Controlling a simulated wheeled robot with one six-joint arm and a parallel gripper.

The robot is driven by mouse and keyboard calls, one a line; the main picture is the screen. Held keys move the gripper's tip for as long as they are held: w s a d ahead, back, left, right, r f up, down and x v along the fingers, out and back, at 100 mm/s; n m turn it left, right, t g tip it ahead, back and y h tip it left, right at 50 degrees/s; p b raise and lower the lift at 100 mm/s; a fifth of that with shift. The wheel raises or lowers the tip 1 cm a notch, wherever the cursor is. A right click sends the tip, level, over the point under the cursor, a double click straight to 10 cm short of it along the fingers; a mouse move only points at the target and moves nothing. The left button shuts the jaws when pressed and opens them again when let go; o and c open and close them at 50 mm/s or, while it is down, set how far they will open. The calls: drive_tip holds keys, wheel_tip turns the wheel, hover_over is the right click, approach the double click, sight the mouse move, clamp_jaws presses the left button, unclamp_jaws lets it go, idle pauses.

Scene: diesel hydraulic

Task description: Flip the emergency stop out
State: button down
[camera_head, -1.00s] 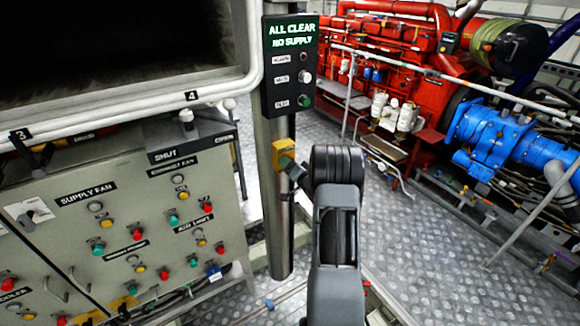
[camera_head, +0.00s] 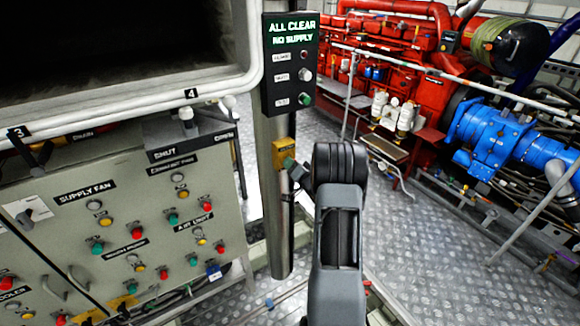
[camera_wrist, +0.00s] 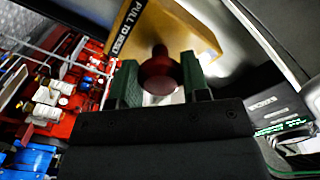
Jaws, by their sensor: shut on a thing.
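The emergency stop is a dark red round knob (camera_wrist: 159,76) on a yellow box marked "PULL TO RESET" (camera_wrist: 172,28) in the wrist view. In the head view the yellow box (camera_head: 283,150) is fixed to a grey post, and the knob is hidden there. My gripper (camera_wrist: 160,80) has its green fingers on either side of the knob and is shut on it. My gripper also shows small at the box in the head view (camera_head: 291,166), with my arm to its right.
Above the box, a black panel (camera_head: 289,62) reads "ALL CLEAR NO SUPPLY". A grey-green control cabinet (camera_head: 130,215) with several coloured buttons stands at left. A red engine (camera_head: 390,65) and blue machinery (camera_head: 495,140) stand at right. Metal floor (camera_head: 440,265) is open at lower right.

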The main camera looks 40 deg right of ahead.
drive_tip(key=shift+s, duration=0.55)
drive_tip(key=c, duration=0.6)
unclamp_jaws()
drive_tip(key=s+b, duration=0.1)
drive_tip(key=s, duration=0.3)
drive_tip(key=s+b, duration=0.1)
drive_tip(key=s, duration=0.4)
drive_tip(key=s+a, duration=0.1)
drive_tip(key=s, duration=0.3)
drive_tip(key=shift+s+b, duration=0.4)
